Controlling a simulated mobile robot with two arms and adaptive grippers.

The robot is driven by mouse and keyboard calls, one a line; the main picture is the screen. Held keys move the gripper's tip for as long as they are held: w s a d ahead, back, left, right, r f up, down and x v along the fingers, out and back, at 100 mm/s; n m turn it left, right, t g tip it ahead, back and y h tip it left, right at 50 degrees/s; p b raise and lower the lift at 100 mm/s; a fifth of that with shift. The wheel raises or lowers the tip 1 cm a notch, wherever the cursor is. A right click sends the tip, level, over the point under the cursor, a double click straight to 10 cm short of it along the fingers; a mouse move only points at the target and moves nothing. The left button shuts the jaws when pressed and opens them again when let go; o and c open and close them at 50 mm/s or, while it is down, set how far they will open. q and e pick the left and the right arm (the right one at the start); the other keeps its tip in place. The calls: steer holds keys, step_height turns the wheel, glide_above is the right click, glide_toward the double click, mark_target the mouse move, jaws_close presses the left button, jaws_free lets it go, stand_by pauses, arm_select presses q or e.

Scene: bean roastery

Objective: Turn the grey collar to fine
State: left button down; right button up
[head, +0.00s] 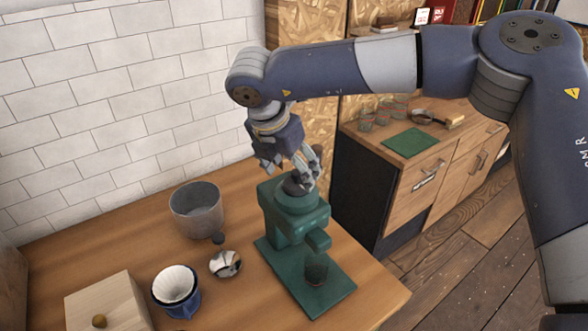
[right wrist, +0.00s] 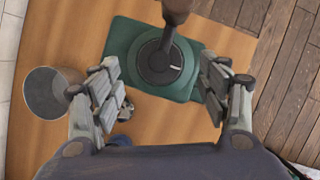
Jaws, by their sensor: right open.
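A green grinder (head: 292,222) stands on the wooden counter. The grey collar (head: 297,186) is on its top, partly hidden by my right gripper (head: 287,165) in the head view. In the right wrist view the collar (right wrist: 157,67) is a dark round disc with a white line pointing right. A brown knob-like part (right wrist: 176,10) on a dark arm reaches over its upper edge. My right gripper (right wrist: 160,78) is open, its fingers to the left and right of the collar with gaps on both sides. My left gripper is out of view.
A small glass (head: 316,269) is under the spout. Bare counter lies at the front right.

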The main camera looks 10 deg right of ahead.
mark_target(296, 182)
steer(key=shift+p+x, duration=0.45)
steer(key=shift+x, duration=1.25)
steer(key=c, duration=1.1)
